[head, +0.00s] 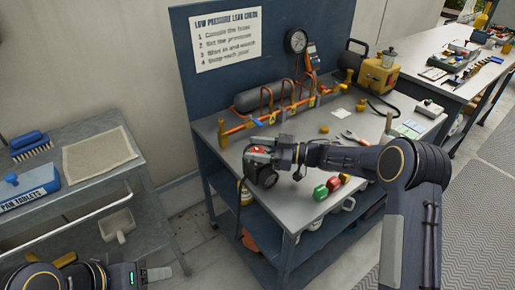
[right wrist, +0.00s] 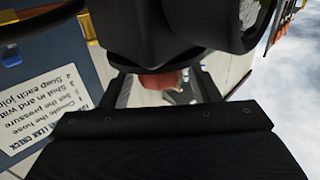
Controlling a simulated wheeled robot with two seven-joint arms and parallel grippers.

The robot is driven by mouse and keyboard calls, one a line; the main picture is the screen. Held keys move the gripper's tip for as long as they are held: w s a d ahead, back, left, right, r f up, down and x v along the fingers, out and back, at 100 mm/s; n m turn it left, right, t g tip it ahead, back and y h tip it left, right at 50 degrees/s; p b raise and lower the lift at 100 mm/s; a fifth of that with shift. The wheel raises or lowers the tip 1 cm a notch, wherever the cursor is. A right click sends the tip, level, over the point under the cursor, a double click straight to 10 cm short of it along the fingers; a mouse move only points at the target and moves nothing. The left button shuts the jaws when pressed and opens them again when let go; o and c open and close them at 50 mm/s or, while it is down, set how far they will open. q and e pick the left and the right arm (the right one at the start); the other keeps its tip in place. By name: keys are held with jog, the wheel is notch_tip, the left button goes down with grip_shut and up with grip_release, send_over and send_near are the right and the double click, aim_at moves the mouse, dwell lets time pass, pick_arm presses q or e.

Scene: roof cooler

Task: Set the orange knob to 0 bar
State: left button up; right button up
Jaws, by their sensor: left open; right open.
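An orange-red knob (head: 259,149) shows at the near left corner of the workbench, on a dark fitting, partly hidden by my right gripper. In the right wrist view its reddish side (right wrist: 160,80) shows between my two fingers, under a black round body. My right gripper (right wrist: 160,92) is open, with one finger on each side of the knob; I cannot tell whether they touch it. No scale or pointer on the knob is readable.
The workbench (head: 315,160) holds a copper pipe rig (head: 270,117), a round gauge (head: 296,41) on the back panel, and red, green and yellow pieces (head: 327,187) near its front edge. A grey cart (head: 70,195) stands left. Free bench surface lies behind the right gripper.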

aim_at(258, 150)
jog(key=r, duration=0.3)
jog(key=shift+s+r, duration=0.15)
jog(key=shift+s, duration=0.05)
jog(key=s+r, duration=0.9)
jog(key=s, duration=0.4)
jog(key=shift+s, duration=0.35)
jog(key=shift+r, duration=0.1)
